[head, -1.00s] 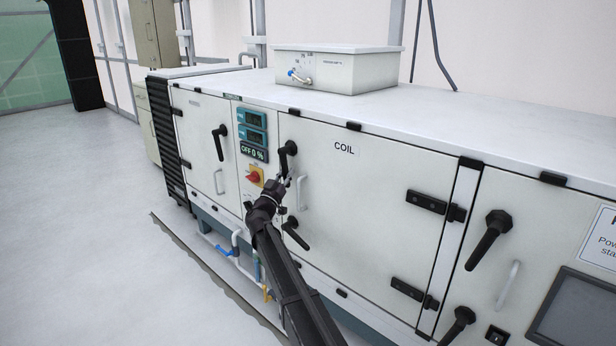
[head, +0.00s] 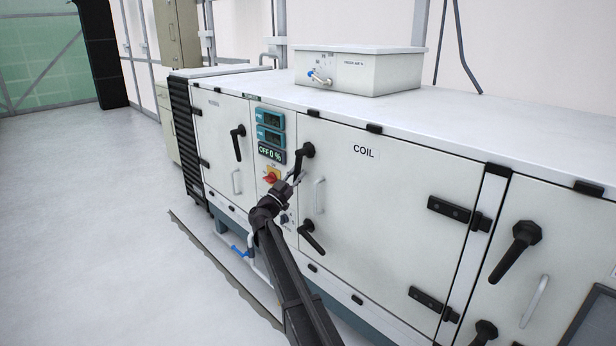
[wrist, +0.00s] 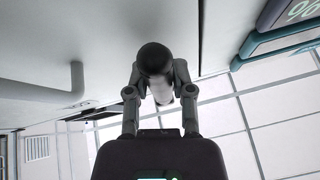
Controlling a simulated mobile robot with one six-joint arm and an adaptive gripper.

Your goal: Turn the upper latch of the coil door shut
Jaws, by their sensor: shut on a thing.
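The coil door (head: 390,200) is a white panel labelled COIL, lying flush in its frame. Its upper latch (head: 306,151) is a black lever near the door's top left corner, pointing down and slightly left. My gripper (head: 294,180) is at the lever's lower end and shut on it. In the wrist view the lever's dark rounded end (wrist: 155,58) sits between the two fingers of my gripper (wrist: 160,88). The lower latch (head: 312,238) is a black lever slanting down to the right. My gripper partly hides the upper lever's tip.
A pale door handle (head: 319,195) stands out just right of my gripper. A red rotary switch (head: 271,175) and displays (head: 270,127) are on the panel to the left. Black hinges (head: 450,209) are at the door's right. The floor (head: 110,240) at left is clear.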

